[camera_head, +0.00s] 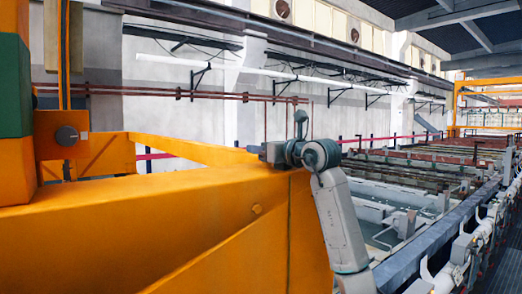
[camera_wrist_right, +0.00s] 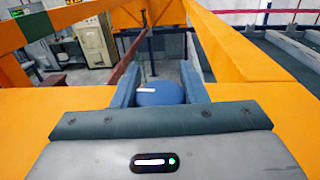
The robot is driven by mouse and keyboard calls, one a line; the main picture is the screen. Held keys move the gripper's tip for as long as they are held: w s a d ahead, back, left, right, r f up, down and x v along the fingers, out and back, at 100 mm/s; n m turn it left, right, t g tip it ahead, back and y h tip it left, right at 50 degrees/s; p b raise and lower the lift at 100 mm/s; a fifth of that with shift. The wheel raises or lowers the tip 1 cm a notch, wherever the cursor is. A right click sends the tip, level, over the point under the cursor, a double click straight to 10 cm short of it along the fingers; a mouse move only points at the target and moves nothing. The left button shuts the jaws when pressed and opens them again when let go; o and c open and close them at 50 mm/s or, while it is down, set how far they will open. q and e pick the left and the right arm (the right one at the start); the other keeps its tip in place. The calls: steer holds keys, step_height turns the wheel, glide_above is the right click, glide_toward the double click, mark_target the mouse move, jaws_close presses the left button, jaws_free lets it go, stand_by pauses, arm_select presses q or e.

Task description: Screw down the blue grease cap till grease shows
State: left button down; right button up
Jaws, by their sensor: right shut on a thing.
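The blue grease cap (camera_wrist_right: 160,96) is round with a white mark on its top, seen in the right wrist view. It sits between the two fingers of my right gripper (camera_wrist_right: 158,80), which is shut on it. In the head view my right gripper (camera_head: 272,152) is at the top right end of the large orange beam (camera_head: 200,215); the cap cannot be made out there. No grease shows in either view. My left gripper is not in view.
An orange post with a green band (camera_head: 15,90) and an orange box with a dark round knob (camera_head: 66,135) stand at the left. Tanks with railings (camera_head: 400,215) stretch away on the right.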

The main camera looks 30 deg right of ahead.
steer(key=shift+d+r+m+h, duration=0.1)
steer(key=shift+d+m+h, duration=0.1)
steer(key=shift+m+h, duration=1.5)
steer(key=shift+n+h, duration=0.3)
steer(key=shift+h, duration=0.2)
steer(key=o, duration=1)
